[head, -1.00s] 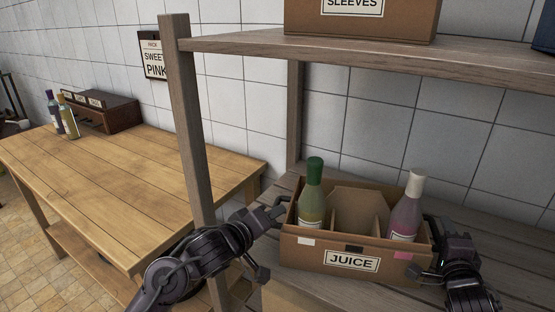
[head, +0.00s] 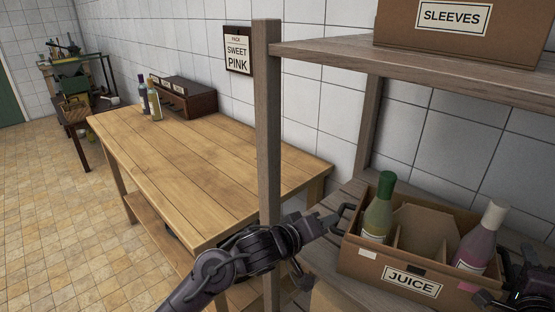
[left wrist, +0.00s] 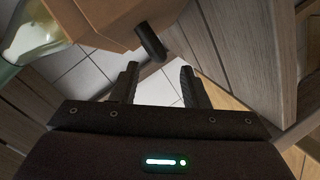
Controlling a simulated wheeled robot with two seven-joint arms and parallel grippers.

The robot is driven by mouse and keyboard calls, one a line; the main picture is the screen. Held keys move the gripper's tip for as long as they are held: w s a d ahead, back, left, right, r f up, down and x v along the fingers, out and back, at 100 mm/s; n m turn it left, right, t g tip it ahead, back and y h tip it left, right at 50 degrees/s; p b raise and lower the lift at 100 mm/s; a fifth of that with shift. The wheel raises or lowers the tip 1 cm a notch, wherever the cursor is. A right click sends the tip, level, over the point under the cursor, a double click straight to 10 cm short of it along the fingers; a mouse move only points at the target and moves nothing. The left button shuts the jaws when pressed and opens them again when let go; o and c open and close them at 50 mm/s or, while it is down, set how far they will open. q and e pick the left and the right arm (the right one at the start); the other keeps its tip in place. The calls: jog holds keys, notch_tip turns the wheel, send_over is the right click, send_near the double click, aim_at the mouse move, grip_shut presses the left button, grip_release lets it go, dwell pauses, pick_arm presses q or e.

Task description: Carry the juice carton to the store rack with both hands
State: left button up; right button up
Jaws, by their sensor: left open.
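The juice carton (head: 400,283) is a brown open box labelled JUICE, standing on the rack's lower shelf (head: 352,190). It holds a green-capped bottle (head: 378,212) on the left and a pink bottle with a pale cap (head: 480,240) on the right, with cardboard dividers between. A dark handle (head: 346,212) sticks out of its left end. My left gripper (head: 335,222) is open beside that handle. In the left wrist view, the open fingers (left wrist: 160,85) point towards the dark handle (left wrist: 150,42), which is not gripped. My right gripper (head: 520,285) is at the carton's right end, partly cut off; its jaws are unclear.
A rack post (head: 267,130) stands just behind my left arm. An upper shelf (head: 400,60) with a SLEEVES box (head: 450,25) is above the carton. A wooden table (head: 200,160) stands left, mostly clear, with two bottles (head: 149,98) and a drawer box (head: 185,95) at its far end.

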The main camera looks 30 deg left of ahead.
pick_arm(q)
jog(key=shift+s+a+r+p, duration=0.3)
jog(key=shift+s+a+p, duration=0.35)
jog(key=shift+a, duration=0.25)
jog(key=shift+s+a+r+p, duration=0.1)
jog(key=shift+s+a+p, duration=0.2)
jog(key=shift+a+p, duration=0.15)
jog(key=shift+s+a+p, duration=0.25)
jog(key=shift+a+p, duration=0.1)
jog(key=shift+a, duration=0.2)
pick_arm(e)
notch_tip(320, 180, up, 4)
jog(key=shift+a+f, duration=0.1)
jog(key=shift+f, duration=0.15)
jog(key=shift+s, duration=0.15)
pick_arm(q)
jog(key=shift+r+p, duration=1.3)
pick_arm(e)
jog(key=s, duration=0.6)
jog(key=shift+s+r, duration=0.15)
jog(key=shift+s, duration=0.25)
pick_arm(q)
notch_tip(320, 180, up, 2)
jog(key=shift+r+p, duration=0.15)
jog(key=shift+p, duration=0.95)
pick_arm(e)
jog(key=s+d, duration=0.1)
jog(key=d, duration=0.1)
jog(key=s+d, duration=0.2)
jog(key=shift+r, duration=0.1)
